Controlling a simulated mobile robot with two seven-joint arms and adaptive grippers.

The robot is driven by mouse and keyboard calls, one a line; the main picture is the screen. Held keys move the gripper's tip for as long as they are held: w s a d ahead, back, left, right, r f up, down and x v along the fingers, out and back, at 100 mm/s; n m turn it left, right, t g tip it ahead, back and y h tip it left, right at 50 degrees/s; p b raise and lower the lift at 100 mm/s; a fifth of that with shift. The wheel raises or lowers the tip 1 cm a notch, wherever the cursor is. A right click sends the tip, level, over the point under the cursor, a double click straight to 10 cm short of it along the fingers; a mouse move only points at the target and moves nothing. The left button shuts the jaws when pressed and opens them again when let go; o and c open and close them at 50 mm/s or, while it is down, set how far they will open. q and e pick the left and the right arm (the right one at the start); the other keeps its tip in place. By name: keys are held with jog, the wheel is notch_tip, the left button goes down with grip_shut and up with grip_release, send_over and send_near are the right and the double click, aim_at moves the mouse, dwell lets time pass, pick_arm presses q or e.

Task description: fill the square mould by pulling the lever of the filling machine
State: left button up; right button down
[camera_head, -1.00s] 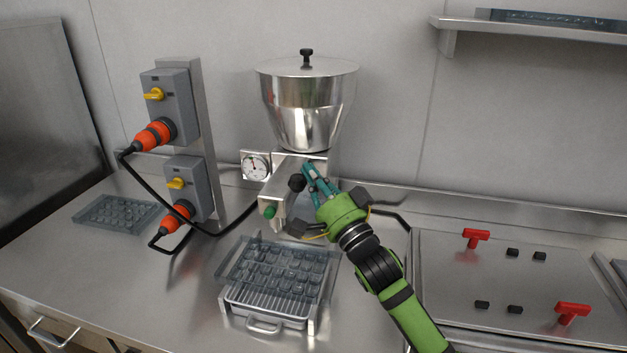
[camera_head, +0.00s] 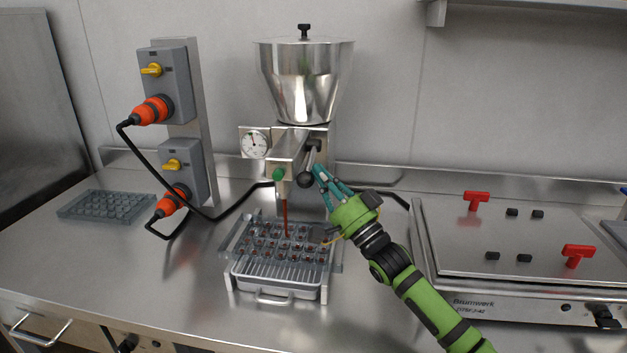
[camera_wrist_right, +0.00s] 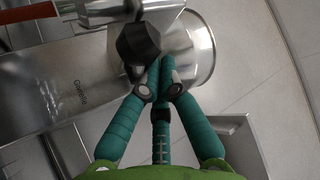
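The filling machine (camera_head: 303,85) is a steel hopper with a lidded top and a green-tipped spout. Its lever ends in a black knob (camera_head: 305,179), which also shows in the right wrist view (camera_wrist_right: 138,45). My right gripper (camera_head: 320,172) is beside the knob, to its right; its teal fingertips are together with nothing seen between them. Whether they touch the knob is unclear. My left gripper is not in view.
The clear mould rests on a slotted tray with a front handle (camera_head: 274,299). Another clear mould (camera_head: 110,207) lies at left by grey switch boxes (camera_head: 165,85) with orange plugs and black cables. A steel unit with red handles (camera_head: 476,200) stands at right.

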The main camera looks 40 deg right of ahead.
jog(key=shift+w+a+f, duration=0.1)
jog(key=shift+a+f, duration=0.2)
jog(key=shift+f, duration=0.25)
dwell(4.5)
jog(key=s+d, duration=0.1)
jog(key=s, duration=1.2)
jog(key=shift+d, duration=0.25)
jog(key=shift+f, duration=0.1)
dwell(0.3)
